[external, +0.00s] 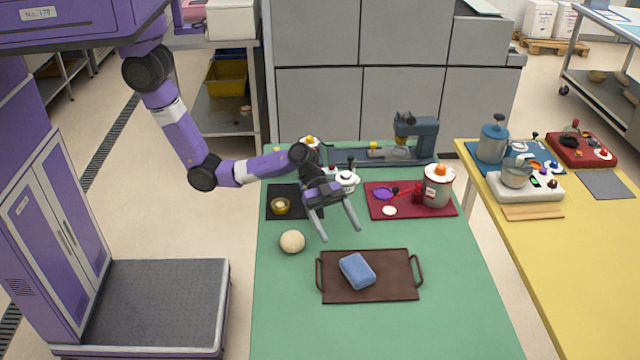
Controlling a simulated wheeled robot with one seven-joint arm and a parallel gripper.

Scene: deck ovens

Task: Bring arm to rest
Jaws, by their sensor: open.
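My gripper (341,229) hangs above the green table (285,320), its two grey fingers spread apart with nothing between them. My purple arm reaches in from the upper left. A blue block (357,271), perhaps a sponge, lies on a brown tray (395,287) with two handles, in front of and below the gripper. A pale round ball (292,241), like dough, sits on the table left of the tray. The gripper appears apart from the tray and the ball.
Behind the gripper are a black mat (276,192) with a small yellow bowl (281,206), a red mat (405,208) with a canister (438,186), and a blue-grey machine (415,138). A yellow table (555,275) stands right. The green table's front is clear.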

